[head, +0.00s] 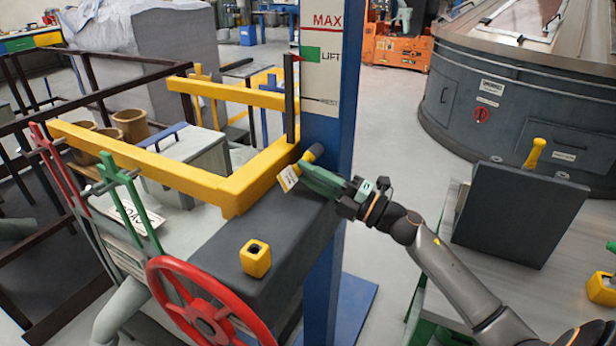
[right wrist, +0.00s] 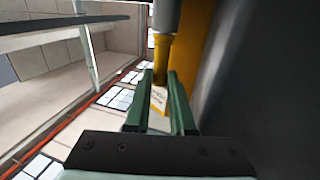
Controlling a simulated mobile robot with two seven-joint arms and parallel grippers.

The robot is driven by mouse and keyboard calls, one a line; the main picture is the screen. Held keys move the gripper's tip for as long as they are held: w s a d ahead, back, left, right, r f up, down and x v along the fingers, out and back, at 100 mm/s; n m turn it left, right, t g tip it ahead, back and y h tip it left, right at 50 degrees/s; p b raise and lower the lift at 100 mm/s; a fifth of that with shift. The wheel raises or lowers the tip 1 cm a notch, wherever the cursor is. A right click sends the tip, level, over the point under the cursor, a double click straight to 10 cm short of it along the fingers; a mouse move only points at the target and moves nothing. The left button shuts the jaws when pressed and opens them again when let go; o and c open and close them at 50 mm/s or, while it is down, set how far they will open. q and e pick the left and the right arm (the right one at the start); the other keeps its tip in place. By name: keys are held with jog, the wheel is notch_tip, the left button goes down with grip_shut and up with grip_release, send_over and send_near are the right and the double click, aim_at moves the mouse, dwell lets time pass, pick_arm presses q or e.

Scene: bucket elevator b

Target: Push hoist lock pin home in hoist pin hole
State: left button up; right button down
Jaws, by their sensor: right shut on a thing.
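My right gripper (head: 312,172) is shut at the blue hoist post (head: 325,75), where the yellow arm meets it. The hoist lock pin (head: 309,156), as I take it, shows a yellow part and a dark end just past the green fingers. In the right wrist view the gripper (right wrist: 160,85) has its fingers around a yellow piece with a white tag (right wrist: 158,98); a grey cylinder (right wrist: 166,15) lies beyond it. The hoist pin hole is not clearly seen, and I cannot tell how deep the pin sits. My left gripper is not in view.
A yellow bar frame (head: 240,183) and dark ledge (head: 225,250) with a yellow square socket (head: 256,258) are left of the post. A red handwheel (head: 205,310) stands in front. A dark box (head: 520,215) is on the right-hand bench. Open floor (head: 395,120) lies behind.

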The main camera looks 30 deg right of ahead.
jog(key=shift+d, duration=0.1)
jog(key=c, duration=0.8)
grip_release()
jog(key=shift+w, duration=0.1)
jog(key=shift+o, duration=0.6)
jog(key=shift+f, duration=0.15)
jog(key=shift+s+d+f, duration=0.1)
jog(key=shift+s+f, duration=0.1)
jog(key=shift+s, duration=0.2)
jog(key=b+v, duration=0.2)
jog(key=v, duration=0.9)
jog(key=shift+s+d+r+b, duration=0.25)
jog(key=shift+d+b, duration=0.05)
jog(key=shift+d, duration=0.05)
